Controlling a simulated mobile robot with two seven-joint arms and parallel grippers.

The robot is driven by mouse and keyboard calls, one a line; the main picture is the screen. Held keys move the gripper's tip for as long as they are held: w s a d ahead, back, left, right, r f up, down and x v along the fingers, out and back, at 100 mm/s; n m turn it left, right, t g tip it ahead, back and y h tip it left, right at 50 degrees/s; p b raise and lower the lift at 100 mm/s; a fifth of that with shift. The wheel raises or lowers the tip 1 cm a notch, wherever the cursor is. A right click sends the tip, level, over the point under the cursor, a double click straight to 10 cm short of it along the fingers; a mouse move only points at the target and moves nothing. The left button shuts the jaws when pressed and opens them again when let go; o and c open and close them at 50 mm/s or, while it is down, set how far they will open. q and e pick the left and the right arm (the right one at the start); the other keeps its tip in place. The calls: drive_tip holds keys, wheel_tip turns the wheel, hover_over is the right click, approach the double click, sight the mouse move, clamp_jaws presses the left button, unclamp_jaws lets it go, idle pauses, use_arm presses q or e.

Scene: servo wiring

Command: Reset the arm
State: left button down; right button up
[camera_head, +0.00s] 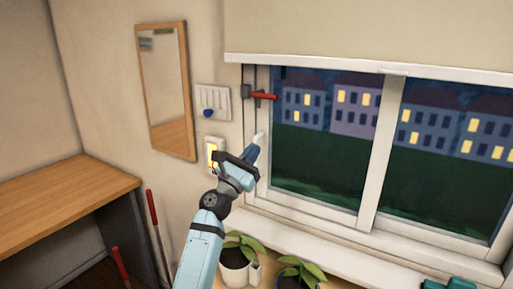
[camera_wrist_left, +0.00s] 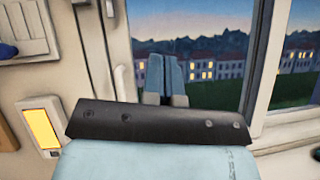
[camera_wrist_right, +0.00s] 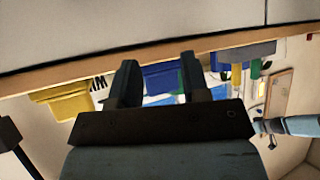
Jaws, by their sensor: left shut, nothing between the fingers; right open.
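My left gripper (camera_head: 255,152) is raised in front of the window's left frame, beside the white window handle (camera_head: 259,138). In the left wrist view its two blue fingers (camera_wrist_left: 163,75) are together with nothing between them, and the window lies behind them. My right gripper is outside the head view. In the right wrist view its two dark fingers (camera_wrist_right: 157,78) stand apart and empty, with a blue bin (camera_wrist_right: 163,80) showing beyond the gap.
A lit yellow switch (camera_head: 211,153) and a white panel (camera_head: 212,99) with a blue knob are on the wall. A red lever (camera_head: 264,96) is at the window frame. Potted plants (camera_head: 234,268) stand below the left arm. A wooden desk (camera_head: 60,205) is at left.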

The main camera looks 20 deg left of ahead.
drive_tip(key=shift+a, duration=0.25)
use_arm(q)
drive_tip(key=s+d+f+m+g+p, duration=0.1)
drive_tip(key=s+d+f+m+g, duration=0.1)
drive_tip(key=s+f+m, duration=0.45)
drive_tip(key=s+d+f+m+g+y+p, duration=0.1)
drive_tip(key=f+m+g, duration=0.15)
drive_tip(key=f, duration=0.65)
drive_tip(key=s+d+f+m+g+p, duration=0.1)
drive_tip(key=s+d+f+m+g, duration=0.15)
drive_tip(key=f+m, duration=0.45)
drive_tip(key=s+d+f+m+g+y+p, duration=0.1)
drive_tip(key=s+f+m+g, duration=0.1)
drive_tip(key=s+f+m, duration=0.3)
drive_tip(key=s+d+f+m+g+p, duration=0.1)
drive_tip(key=s+f+m, duration=0.5)
drive_tip(key=s, duration=0.6)
drive_tip(key=s+d+f+m+g+y+p, duration=0.1)
drive_tip(key=s+f+m+g, duration=0.1)
drive_tip(key=s+f+m, duration=0.3)
drive_tip(key=s+f, duration=0.1)
drive_tip(key=s, duration=0.3)
drive_tip(key=shift+s+f+m+g+y, duration=0.2)
drive_tip(key=shift+s+m+g+y, duration=0.1)
drive_tip(key=shift+m, duration=0.1)
use_arm(e)
drive_tip(key=r, duration=0.5)
drive_tip(key=shift+d+r, duration=0.3)
drive_tip(key=shift+s, duration=0.1)
